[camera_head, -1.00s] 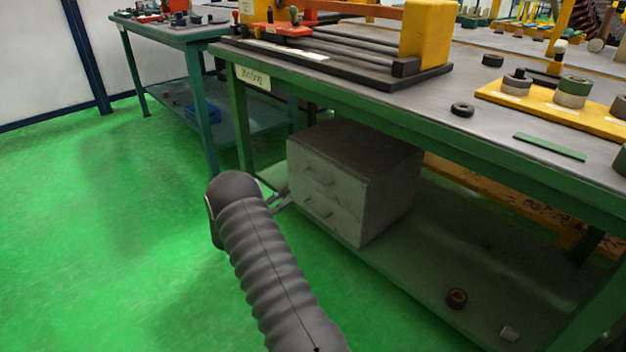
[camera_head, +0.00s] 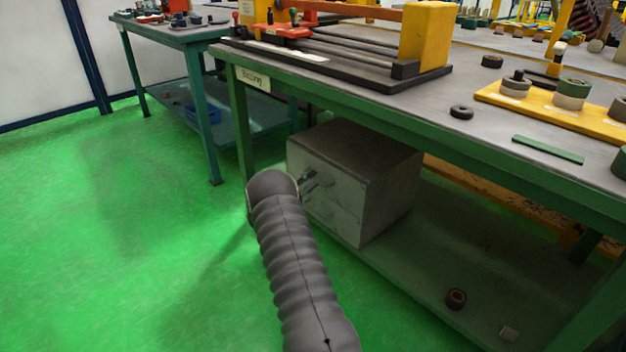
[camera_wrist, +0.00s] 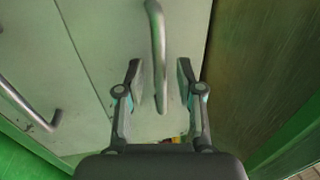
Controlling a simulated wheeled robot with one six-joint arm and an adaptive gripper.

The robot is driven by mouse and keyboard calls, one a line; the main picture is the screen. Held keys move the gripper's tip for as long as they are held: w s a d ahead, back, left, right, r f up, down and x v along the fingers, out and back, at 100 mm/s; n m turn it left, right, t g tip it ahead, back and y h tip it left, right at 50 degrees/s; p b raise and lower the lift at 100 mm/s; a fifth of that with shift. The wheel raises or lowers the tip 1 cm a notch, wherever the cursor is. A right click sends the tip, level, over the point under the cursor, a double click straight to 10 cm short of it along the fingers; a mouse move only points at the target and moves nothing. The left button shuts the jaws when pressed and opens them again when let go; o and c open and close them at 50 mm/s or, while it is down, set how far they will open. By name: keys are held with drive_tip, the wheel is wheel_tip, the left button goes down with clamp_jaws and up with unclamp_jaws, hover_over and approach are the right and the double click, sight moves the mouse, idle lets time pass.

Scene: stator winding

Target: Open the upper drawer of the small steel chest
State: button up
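The small steel chest (camera_head: 385,185) stands on the lower shelf of the green workbench, its two drawer fronts facing left, both shut. My gripper (camera_head: 309,177) is at the upper drawer's front in the head view, partly hidden by my arm. In the wrist view my gripper (camera_wrist: 159,72) is open, with one finger on each side of the upper drawer's bar handle (camera_wrist: 157,40). Gaps show between handle and fingers. The lower drawer's handle (camera_wrist: 28,106) is at the left of the wrist view.
The workbench top (camera_head: 420,100) overhangs the chest, and a green table leg (camera_head: 238,125) stands left of it. A small dark ring (camera_head: 456,298) and a small light block (camera_head: 509,334) lie on the lower shelf (camera_head: 400,275). The green floor at left is clear.

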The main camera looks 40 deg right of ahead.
drive_tip(key=shift+d+r, duration=0.1)
drive_tip(key=shift+d, duration=0.45)
clamp_jaws()
drive_tip(key=shift+a, duration=0.1)
